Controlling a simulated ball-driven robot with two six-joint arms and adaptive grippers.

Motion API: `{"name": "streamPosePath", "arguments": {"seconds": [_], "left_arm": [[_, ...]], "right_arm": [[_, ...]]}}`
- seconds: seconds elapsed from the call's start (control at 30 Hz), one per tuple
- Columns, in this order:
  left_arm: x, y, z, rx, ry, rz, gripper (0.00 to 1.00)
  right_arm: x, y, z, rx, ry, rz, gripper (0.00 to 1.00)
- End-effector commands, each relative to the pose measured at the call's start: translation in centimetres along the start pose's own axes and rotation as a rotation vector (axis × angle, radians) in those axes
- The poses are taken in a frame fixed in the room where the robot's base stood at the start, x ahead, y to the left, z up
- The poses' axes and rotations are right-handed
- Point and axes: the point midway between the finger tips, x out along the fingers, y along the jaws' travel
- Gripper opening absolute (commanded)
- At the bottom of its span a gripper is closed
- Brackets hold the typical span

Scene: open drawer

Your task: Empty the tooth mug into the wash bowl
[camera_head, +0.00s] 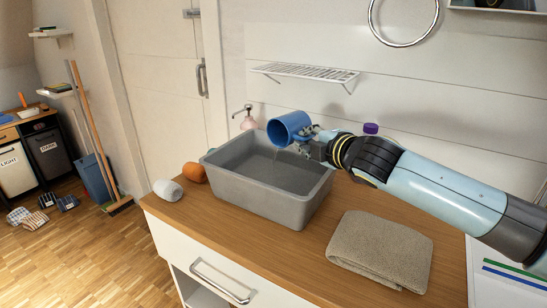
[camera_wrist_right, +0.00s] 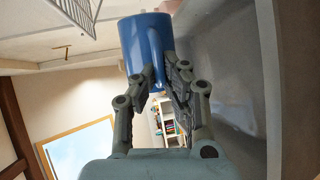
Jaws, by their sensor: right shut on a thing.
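The blue tooth mug (camera_head: 287,127) is tipped far over above the grey wash bowl (camera_head: 262,200), its mouth towards the left and down. A faint thin streak shows below its mouth, over the bowl. My right gripper (camera_head: 309,138) is shut on the mug from the right; in the right wrist view the mug (camera_wrist_right: 146,45) sits between its two fingers (camera_wrist_right: 160,80). In that view the bowl's inside (camera_wrist_right: 237,70) is at the right, with a pale glossy patch. What is left inside the mug is hidden. My left gripper is in no view.
A pink soap pump (camera_head: 249,122) and a purple-topped thing (camera_head: 371,128) stand behind. An orange roll (camera_head: 192,173) and a grey roll (camera_head: 168,190) lie left of the bowl. A folded beige towel (camera_head: 382,248) lies at right. A wire shelf (camera_head: 306,73) hangs above.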

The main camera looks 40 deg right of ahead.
Motion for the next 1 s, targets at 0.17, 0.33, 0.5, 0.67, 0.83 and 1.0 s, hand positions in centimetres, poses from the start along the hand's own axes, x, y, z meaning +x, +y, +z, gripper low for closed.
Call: {"name": "streamPosePath", "arguments": {"seconds": [0.17, 0.33, 0.5, 0.67, 0.83, 1.0], "left_arm": [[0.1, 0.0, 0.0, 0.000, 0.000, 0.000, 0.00], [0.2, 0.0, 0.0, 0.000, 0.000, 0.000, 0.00], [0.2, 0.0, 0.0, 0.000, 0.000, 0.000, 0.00], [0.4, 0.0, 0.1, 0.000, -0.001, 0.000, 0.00], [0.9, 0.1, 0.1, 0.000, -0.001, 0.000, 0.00], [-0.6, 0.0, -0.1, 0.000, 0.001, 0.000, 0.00]], "right_arm": [[0.0, 0.1, -0.1, -0.019, -0.003, 0.010, 0.00], [-0.1, 0.1, -0.2, -0.037, -0.008, 0.017, 0.00], [-0.1, 0.1, -0.3, -0.056, -0.012, 0.025, 0.00], [-0.2, 0.1, -0.4, -0.084, -0.019, 0.037, 0.00], [-0.3, 0.1, -0.7, -0.143, -0.032, 0.061, 0.00], [0.0, 0.6, 0.4, 0.024, 0.004, -0.007, 0.00]]}}
